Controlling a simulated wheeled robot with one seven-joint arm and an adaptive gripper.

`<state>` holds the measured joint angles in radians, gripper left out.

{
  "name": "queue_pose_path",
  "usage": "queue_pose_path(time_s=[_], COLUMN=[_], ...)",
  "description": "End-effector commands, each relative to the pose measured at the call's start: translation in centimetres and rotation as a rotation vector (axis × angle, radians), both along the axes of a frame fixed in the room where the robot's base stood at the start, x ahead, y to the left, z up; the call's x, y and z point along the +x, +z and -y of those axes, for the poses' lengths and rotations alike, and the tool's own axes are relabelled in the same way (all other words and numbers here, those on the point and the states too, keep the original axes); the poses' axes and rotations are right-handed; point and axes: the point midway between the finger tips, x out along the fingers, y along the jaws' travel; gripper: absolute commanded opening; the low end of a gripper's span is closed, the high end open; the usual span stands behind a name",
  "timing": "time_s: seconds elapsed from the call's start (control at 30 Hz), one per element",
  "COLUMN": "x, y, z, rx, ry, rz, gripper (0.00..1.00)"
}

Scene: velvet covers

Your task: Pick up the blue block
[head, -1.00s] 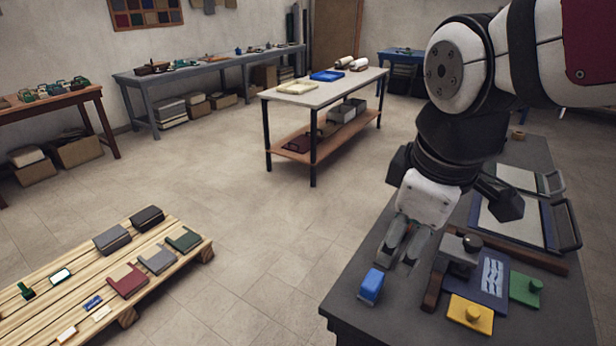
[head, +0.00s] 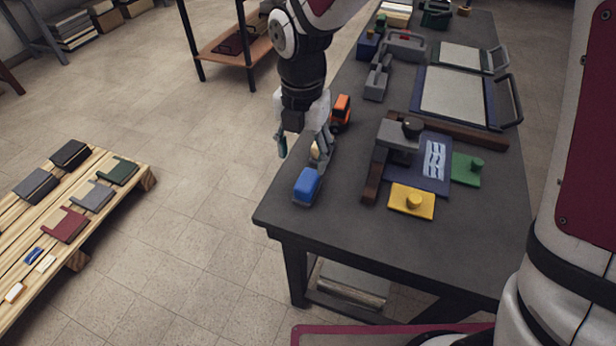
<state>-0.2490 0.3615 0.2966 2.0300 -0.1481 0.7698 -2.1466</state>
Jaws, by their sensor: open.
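The blue block (head: 307,185) rests near the left front corner of the dark table (head: 345,225), with a grey part along its base. My gripper (head: 301,150) is open, with one finger on the left out past the table's edge and the other over the tabletop. It is just beyond the blue block in the picture, apart from it as far as I can tell. Nothing shows between the fingers. A smaller blue piece (head: 33,255) lies on the wooden pallet (head: 75,262) at the left.
An orange and black item (head: 341,110) stands close behind my gripper. The front tabletop is clear.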

Motion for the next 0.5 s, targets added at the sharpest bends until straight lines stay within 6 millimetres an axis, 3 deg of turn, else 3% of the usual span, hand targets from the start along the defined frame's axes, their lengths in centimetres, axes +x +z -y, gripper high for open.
queue_pose_path(time_s=[0.2, 0.5], x=[0.0, 0.0], y=[-4.0, -6.1], z=[0.1, 0.4], rx=[-0.002, -0.002], ry=[-0.002, -0.004], rz=[-0.003, -0.002], gripper=[0.61, 0.61])
